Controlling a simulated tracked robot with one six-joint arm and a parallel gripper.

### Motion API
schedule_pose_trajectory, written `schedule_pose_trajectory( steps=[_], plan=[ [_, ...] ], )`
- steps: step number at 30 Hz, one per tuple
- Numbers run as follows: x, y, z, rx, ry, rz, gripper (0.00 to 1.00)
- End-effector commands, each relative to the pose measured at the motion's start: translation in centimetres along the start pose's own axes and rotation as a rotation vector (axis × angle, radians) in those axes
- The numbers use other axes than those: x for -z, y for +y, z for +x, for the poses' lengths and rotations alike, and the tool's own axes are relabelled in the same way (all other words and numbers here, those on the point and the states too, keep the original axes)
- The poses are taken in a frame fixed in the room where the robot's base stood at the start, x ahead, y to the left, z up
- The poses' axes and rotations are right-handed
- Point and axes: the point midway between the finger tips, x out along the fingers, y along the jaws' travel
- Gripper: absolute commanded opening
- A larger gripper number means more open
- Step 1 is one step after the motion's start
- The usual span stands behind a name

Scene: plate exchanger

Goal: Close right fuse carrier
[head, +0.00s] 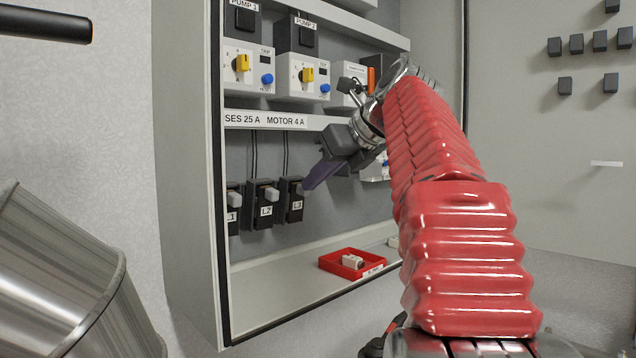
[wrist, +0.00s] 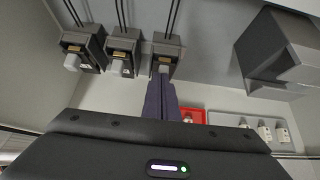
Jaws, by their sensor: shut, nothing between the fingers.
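The right fuse carrier, labelled L3, is a dark block (head: 290,203) low on the cabinet's back panel. It also shows at the top of the wrist view (wrist: 168,50). My gripper (head: 309,186) is shut and empty, with its dark purple fingers pointing at the front of this carrier. In the wrist view the fingertips (wrist: 161,78) overlap the lower part of the right carrier and its pale handle. I cannot tell whether they touch it. The middle carrier L2 (head: 263,210) and left carrier L1 (wrist: 84,46) stand beside it, each with a pale handle sticking out.
A red tray (head: 325,264) with a pale fuse lies on the cabinet floor below. A pale tray (wrist: 225,119) with several white fuses and a grey box (wrist: 275,50) are to the right in the wrist view. Switch modules (head: 248,82) sit above. The cabinet's left wall (head: 190,150) is near.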

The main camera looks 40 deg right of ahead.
Motion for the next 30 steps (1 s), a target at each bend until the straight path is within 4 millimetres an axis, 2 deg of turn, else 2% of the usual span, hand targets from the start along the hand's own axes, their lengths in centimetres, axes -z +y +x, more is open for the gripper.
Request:
schedule_pose_trajectory(
  steps=[16,30],
  plan=[
    [-0.1,0.2,0.6,-0.015,0.001,0.003,0.0],
    [-1.4,0.2,-0.4,-0.012,0.0,0.001,0.0]
  ],
)
